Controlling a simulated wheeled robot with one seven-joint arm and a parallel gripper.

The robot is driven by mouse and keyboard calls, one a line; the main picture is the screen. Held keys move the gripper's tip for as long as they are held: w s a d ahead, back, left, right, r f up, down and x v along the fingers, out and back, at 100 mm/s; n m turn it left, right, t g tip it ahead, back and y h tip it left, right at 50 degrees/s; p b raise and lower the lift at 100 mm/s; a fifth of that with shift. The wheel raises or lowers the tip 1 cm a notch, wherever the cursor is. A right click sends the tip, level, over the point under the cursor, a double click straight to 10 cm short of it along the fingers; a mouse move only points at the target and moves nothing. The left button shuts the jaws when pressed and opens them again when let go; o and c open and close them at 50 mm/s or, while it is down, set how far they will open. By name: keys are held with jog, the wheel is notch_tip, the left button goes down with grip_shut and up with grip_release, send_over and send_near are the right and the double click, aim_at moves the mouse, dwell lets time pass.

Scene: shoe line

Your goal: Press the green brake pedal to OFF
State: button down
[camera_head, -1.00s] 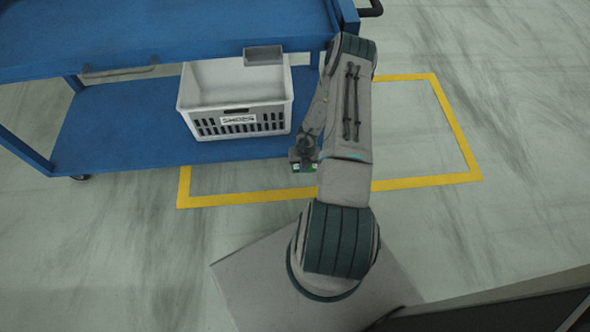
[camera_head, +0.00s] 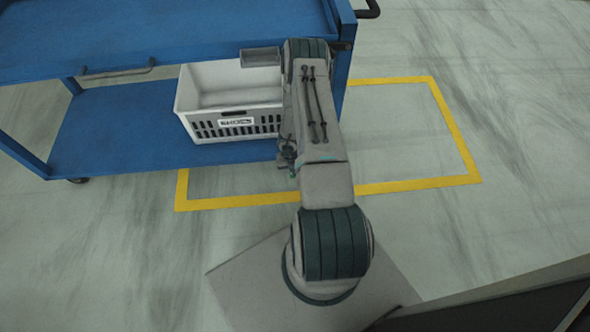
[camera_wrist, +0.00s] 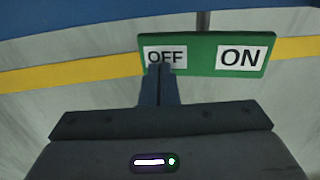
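The green brake pedal (camera_wrist: 204,54) is a flat plate at the top of the wrist view. A white OFF label (camera_wrist: 166,51) is on its left end and a white ON label (camera_wrist: 241,57) on its right end. My gripper (camera_wrist: 160,68) has its two fingers together, with nothing between them. The fingertips overlap the lower edge of the OFF label in this view; I cannot tell whether they touch it. In the head view, my gripper (camera_head: 287,160) is low by the trolley's near right side, partly behind my arm, which hides the pedal.
The blue trolley (camera_head: 110,120) stands at the left, with a white crate (camera_head: 220,90) on its lower shelf and a small grey tray (camera_head: 261,57) above it. A yellow floor line (camera_head: 440,110) frames a marked area. The floor at right is clear.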

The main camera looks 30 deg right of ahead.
jog(key=shift+a+f, duration=0.1)
dwell(0.4)
notch_tip(320, 180, up, 14)
jog(key=p, duration=0.5)
jog(key=shift+w+a, duration=0.3)
jog(key=shift+a, duration=0.15)
